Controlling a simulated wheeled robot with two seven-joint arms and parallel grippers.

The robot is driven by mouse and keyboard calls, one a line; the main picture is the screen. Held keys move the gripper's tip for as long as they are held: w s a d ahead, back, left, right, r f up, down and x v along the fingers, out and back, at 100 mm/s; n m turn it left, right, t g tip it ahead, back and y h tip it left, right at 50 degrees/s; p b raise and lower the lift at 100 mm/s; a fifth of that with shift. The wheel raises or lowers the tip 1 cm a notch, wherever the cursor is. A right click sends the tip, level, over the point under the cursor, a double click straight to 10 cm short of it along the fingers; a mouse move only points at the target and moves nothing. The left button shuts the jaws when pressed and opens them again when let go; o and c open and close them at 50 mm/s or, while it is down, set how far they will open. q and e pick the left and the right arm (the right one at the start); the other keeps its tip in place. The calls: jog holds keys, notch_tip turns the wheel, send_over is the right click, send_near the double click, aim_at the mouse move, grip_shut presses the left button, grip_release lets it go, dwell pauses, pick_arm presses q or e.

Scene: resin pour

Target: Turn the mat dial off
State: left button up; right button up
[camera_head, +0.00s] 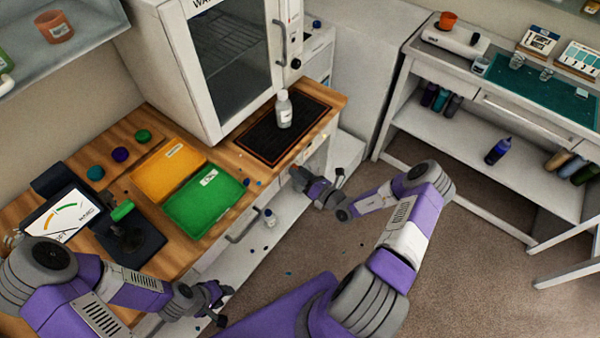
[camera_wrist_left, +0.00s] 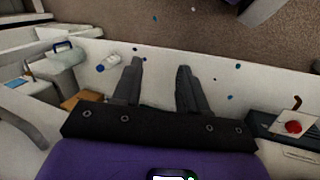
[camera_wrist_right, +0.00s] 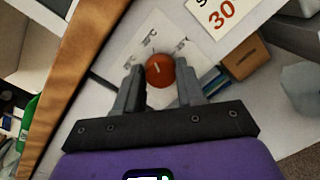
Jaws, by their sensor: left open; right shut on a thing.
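The red-orange dial (camera_wrist_right: 160,69) with a pale pointer line sits on a white marked panel in the right wrist view. My right gripper (camera_wrist_right: 160,88) is shut on it, a finger on each side. In the head view my right gripper (camera_head: 299,178) is at the bench front below the black mat (camera_head: 258,145), and the dial is hidden there. A white bottle (camera_head: 284,110) stands upright on the mat. My left gripper (camera_head: 222,301) is open and empty, low before the bench front; its spread fingers show in the left wrist view (camera_wrist_left: 160,68).
A green tray (camera_head: 205,203) and yellow tray (camera_head: 168,171) lie on the bench left of the mat. A white oven (camera_head: 178,75) stands behind. The floor (camera_head: 420,275) to the right is open.

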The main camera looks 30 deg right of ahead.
jog(key=n+y+p, duration=0.1)
jog(key=n+p, duration=0.2)
jog(key=n, duration=0.9)
jog(key=n+y+p, duration=0.1)
jog(key=n+p, duration=0.2)
jog(key=n, duration=0.9)
jog(key=shift+f+n, duration=0.2)
jog(key=shift+n, duration=0.1)
jog(key=o, duration=1)
jog(key=shift+o, duration=0.2)
jog(key=shift+s, duration=0.15)
